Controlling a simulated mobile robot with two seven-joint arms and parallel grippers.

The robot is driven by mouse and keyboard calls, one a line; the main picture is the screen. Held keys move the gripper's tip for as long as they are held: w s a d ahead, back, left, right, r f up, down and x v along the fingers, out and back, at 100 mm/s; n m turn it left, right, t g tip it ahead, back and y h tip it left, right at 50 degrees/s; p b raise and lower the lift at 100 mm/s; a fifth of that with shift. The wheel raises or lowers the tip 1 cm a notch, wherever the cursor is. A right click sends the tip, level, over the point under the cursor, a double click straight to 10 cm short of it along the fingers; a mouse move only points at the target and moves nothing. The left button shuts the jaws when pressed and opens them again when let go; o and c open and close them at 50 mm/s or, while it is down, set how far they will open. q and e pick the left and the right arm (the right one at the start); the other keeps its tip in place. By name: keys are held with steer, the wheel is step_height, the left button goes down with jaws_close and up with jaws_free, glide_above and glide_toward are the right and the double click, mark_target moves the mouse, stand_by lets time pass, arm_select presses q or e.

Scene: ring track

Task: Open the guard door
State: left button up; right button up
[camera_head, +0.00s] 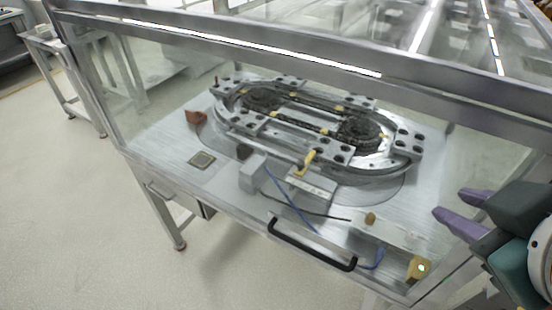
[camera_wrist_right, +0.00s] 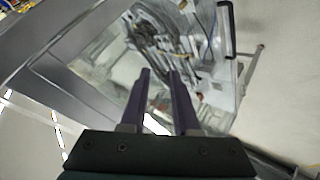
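The guard door (camera_head: 150,100) is a clear panel in a grey metal frame over the ring track (camera_head: 320,125), and it looks closed. Its black bar handle (camera_head: 312,247) sits low on the front edge; it also shows at the top right of the right wrist view (camera_wrist_right: 231,28). My right gripper (camera_head: 450,204) has purple fingers, apart and empty, to the right of the handle and above it in the picture. In the right wrist view the two fingers (camera_wrist_right: 160,73) show a gap with nothing between them. My left gripper is not in view.
A metal side table (camera_head: 60,45) stands at the far left. The floor in front of the machine (camera_head: 90,230) is clear.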

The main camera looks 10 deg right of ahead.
steer(key=w+a+f+n+t+b, duration=0.1)
steer(key=w+f+n+t+b, duration=0.1)
steer(key=f+b, duration=0.7)
steer(key=w+f+n+t+b, duration=0.2)
steer(key=f+n+b, duration=0.1)
steer(key=f+b, duration=0.55)
steer(key=n+t+y+b, duration=0.35)
steer(key=n+b, duration=0.45)
steer(key=b, duration=0.8)
glide_toward(309, 253)
steer(key=w, duration=0.2)
steer(key=shift+y, duration=0.35)
steer(key=w, duration=0.3)
steer(key=w+f+p, duration=0.1)
steer(key=w, duration=0.4)
steer(key=shift+w+d+f+p, duration=0.15)
steer(key=shift+w+f+p, duration=0.15)
steer(key=shift+w, duration=0.1)
jaws_close()
steer(key=shift+r, duration=0.1)
